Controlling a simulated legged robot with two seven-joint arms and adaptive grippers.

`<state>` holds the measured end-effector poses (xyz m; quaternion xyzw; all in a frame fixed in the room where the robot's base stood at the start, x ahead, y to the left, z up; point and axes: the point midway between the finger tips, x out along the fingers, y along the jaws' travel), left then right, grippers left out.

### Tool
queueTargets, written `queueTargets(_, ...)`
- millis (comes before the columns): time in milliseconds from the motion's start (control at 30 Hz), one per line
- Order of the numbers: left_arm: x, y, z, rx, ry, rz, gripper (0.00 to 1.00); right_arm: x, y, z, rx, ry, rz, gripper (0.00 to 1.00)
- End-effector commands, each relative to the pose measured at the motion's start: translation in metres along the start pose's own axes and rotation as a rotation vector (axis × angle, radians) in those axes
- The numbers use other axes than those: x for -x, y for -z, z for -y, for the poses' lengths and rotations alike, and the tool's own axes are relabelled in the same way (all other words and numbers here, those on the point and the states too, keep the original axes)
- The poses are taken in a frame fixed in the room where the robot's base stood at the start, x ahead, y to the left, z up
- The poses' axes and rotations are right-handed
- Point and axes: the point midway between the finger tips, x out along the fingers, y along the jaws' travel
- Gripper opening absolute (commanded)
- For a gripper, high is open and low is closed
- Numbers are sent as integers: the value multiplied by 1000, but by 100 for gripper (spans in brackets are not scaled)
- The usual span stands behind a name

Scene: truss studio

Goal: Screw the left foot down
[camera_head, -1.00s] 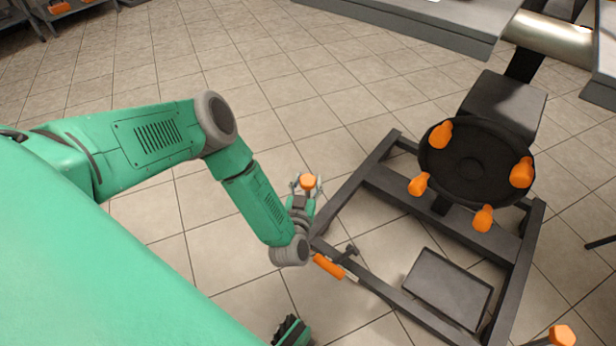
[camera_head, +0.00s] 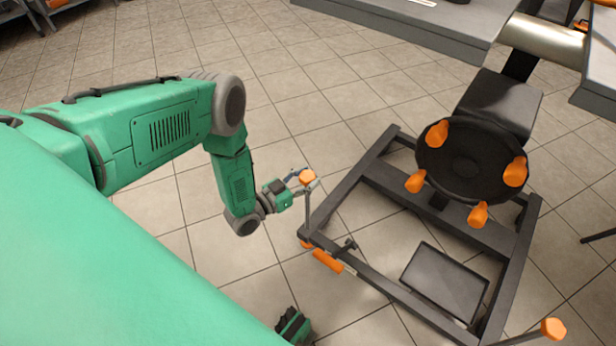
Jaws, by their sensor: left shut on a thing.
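The left foot's orange knob (camera_head: 307,176) sits at the top of a thin upright grey rod (camera_head: 307,212). The rod meets the near left corner of the dark frame (camera_head: 366,278). My left gripper (camera_head: 306,182) reaches in from the left, about level, and is shut on the orange knob, with fingers on both sides of it. A second orange knob (camera_head: 553,328) on a rod stands at the lower right, apart from my gripper.
An orange handle (camera_head: 327,260) and a small dark clamp (camera_head: 345,246) sit on the frame beside the left foot. A black round plate with orange grips (camera_head: 463,168) stands over the frame. A grey tabletop (camera_head: 440,40) overhangs at the top. The tiled floor left of the frame is clear.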

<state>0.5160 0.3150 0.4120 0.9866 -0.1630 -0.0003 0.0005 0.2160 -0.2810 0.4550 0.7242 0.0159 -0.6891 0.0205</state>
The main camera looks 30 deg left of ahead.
Motion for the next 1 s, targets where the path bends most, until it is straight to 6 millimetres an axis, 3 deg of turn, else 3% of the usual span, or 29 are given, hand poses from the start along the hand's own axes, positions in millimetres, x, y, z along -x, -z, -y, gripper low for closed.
queueTargets(567,2,-2,0,0,-28,6,9,0,0,0,0,0,0,40)
queueTargets(600,2,-2,0,0,-28,6,52,0,0,0,0,0,0,40)
queueTargets(633,2,-2,0,0,-28,6,61,0,0,0,0,0,0,40)
queueTargets(1000,4,-1,0,0,-28,3,61,0,-1,0,0,0,-2,40)
